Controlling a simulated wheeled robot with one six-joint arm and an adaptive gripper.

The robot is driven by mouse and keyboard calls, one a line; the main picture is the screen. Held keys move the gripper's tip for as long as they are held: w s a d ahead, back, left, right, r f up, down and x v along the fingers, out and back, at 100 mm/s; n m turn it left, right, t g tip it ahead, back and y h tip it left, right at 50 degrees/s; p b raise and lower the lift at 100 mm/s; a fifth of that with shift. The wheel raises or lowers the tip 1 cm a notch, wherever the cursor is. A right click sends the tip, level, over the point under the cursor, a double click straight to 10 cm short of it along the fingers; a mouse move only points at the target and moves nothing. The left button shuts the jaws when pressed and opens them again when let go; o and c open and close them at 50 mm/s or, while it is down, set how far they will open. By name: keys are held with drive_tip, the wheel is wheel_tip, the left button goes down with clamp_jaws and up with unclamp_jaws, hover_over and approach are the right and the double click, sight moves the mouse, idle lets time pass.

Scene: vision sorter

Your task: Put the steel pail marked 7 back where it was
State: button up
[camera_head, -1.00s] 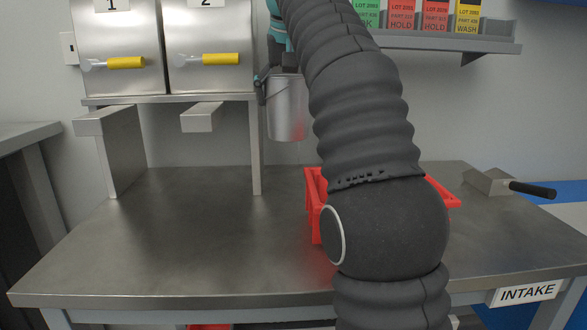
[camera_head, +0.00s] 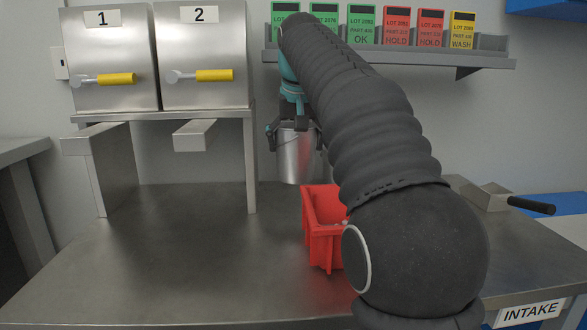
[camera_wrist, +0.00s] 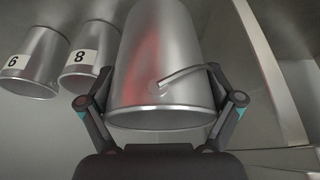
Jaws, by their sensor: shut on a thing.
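My gripper (camera_head: 292,128) is shut on a plain steel pail (camera_head: 302,158), which hangs upright above the back of the bench. In the wrist view my gripper (camera_wrist: 158,108) has one finger on each side of the pail (camera_wrist: 140,60), just below its rim. Its wire handle lies against the near side. No number shows on the held pail, so I cannot read its mark. Two other steel pails, marked 6 (camera_wrist: 30,75) and 8 (camera_wrist: 95,50), stand to the left in the wrist view; the held pail is close beside 8.
A red bin (camera_head: 322,232) sits on the steel bench (camera_head: 180,255), just in front of and below the pail, partly hidden by my arm. Two steel dispensers (camera_head: 205,50) stand on a rack at left. A card shelf (camera_head: 480,58) and a scoop (camera_head: 490,197) are at right.

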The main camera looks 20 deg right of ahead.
sight(296, 170)
wheel_tip(296, 170, down, 6)
drive_tip(key=shift+f+b, duration=0.1)
drive_tip(key=shift+b, duration=0.65)
drive_tip(key=w, duration=0.1)
drive_tip(key=w+p, duration=0.1)
drive_tip(key=w, duration=0.1)
drive_tip(key=shift+w+d, duration=0.25)
drive_tip(key=shift+d, duration=0.15)
drive_tip(key=shift+w+d+p, duration=0.2)
drive_tip(key=shift+w+p, duration=0.1)
drive_tip(key=shift+w, duration=0.75)
drive_tip(key=shift+w+d+p, duration=0.2)
drive_tip(key=shift+w+p, duration=0.1)
drive_tip(key=shift+w, duration=0.7)
drive_tip(key=shift+w+f, duration=0.15)
drive_tip(key=shift+w, duration=0.05)
drive_tip(key=shift+f+b, duration=0.3)
drive_tip(key=shift+f, duration=0.1)
drive_tip(key=shift+f, duration=0.15)
drive_tip(key=o, duration=1.1)
